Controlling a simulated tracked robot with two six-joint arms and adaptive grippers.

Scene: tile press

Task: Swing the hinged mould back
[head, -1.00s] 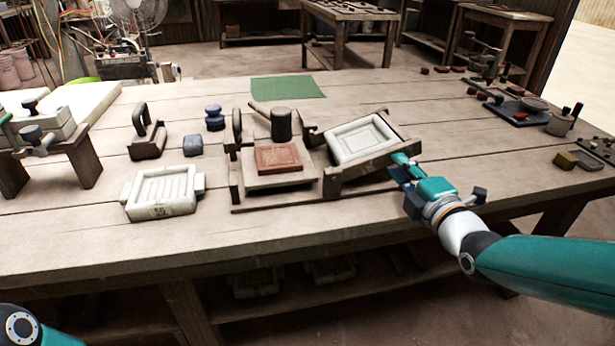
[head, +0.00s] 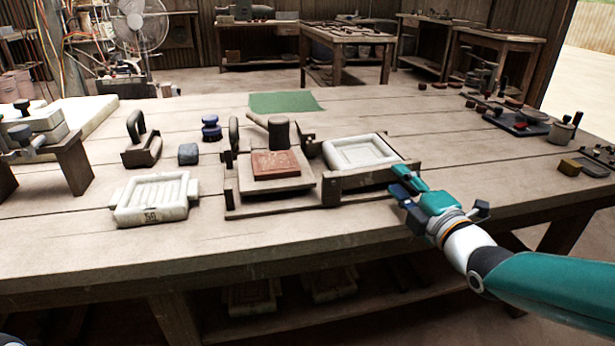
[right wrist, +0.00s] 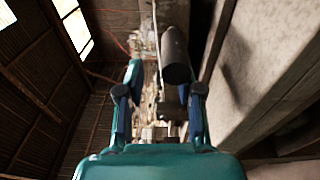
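The hinged mould (head: 345,161) is a white rectangular tray in a wooden frame, to the right of the press base (head: 243,208). It lies swung out to the right and looks nearly flat. A reddish tile (head: 275,164) sits on the press base, with a dark cylinder (head: 279,134) behind it. My right gripper (head: 401,184) is at the frame's right front corner; contact is unclear. In the right wrist view its fingers (right wrist: 159,100) stand apart with no object clearly held, and a dark cylinder (right wrist: 175,55) shows beyond them. My left gripper is out of view.
A separate white mould (head: 153,200) marked 50 lies to the left. Blue stacked knobs (head: 211,128), a grey-blue block (head: 188,154) and a wooden handled tool (head: 141,150) stand behind it. A green sheet (head: 286,102) lies at the back. The table front is clear.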

